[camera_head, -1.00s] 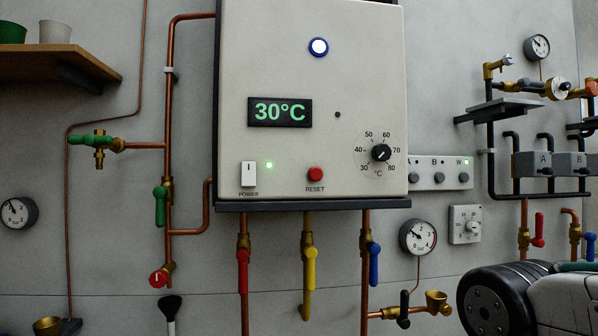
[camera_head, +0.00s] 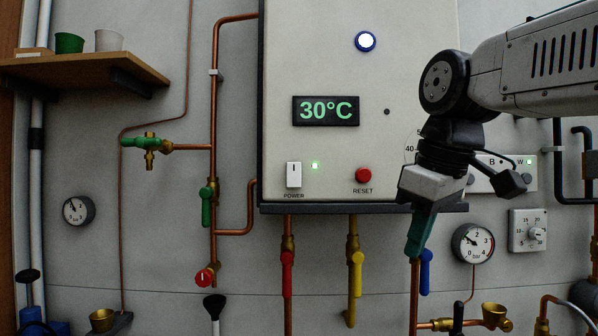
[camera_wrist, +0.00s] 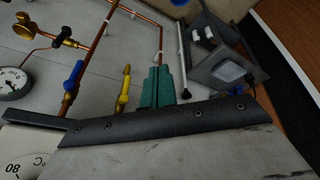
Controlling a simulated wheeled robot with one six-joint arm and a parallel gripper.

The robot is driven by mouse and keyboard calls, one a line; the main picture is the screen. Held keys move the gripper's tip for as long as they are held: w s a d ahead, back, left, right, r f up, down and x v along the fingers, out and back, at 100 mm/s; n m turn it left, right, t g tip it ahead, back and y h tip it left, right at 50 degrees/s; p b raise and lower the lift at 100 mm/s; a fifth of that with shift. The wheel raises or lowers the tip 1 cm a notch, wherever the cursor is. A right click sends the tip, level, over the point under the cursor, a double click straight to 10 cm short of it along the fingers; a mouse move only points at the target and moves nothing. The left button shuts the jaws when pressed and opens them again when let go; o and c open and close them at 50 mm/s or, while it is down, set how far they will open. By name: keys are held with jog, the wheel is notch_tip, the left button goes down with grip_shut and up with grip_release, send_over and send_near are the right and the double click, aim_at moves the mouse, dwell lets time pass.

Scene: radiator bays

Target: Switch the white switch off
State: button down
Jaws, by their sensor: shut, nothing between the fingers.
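The white switch (camera_head: 294,174), labelled POWER, is a small upright rocker at the lower left of the pale boiler panel (camera_head: 390,60). A green lamp (camera_head: 314,166) beside it is lit, and the display (camera_head: 326,111) reads 30°C. My gripper (camera_head: 416,245) has green fingers pointing down, closed together and empty. In the head view it appears to the right of and below the switch, over the panel's lower right part, hiding most of the temperature knob.
A red RESET button (camera_head: 363,175) is right of the switch. Red (camera_head: 287,272), yellow (camera_head: 356,275) and blue (camera_head: 425,272) valve handles hang on pipes below the panel. A pressure gauge (camera_head: 472,243) is at the right. The space directly before the switch looks clear.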

aim_at(299, 171)
jog(key=w+a+r+n+t+y, duration=0.1)
jog(key=w+a+r+n, duration=0.3)
jog(key=r, duration=0.5)
jog(key=w+a+r+n+y, duration=0.1)
jog(key=w+a+r+n, duration=0.3)
jog(key=a+r, duration=0.5)
jog(key=shift+w+r+n+t, duration=0.2)
jog(key=shift+w+n+t, duration=0.15)
jog(key=shift+w, duration=0.65)
jog(key=shift+f, duration=0.1)
jog(key=x, duration=0.3)
jog(key=w+x, duration=0.1)
jog(key=x, duration=0.3)
jog(key=w+r+x, duration=0.1)
jog(key=x, duration=0.3)
jog(key=shift+w+f, duration=0.15)
jog(key=shift+w, duration=0.1)
jog(key=shift+w+d, duration=0.1)
jog(key=shift+w, duration=0.5)
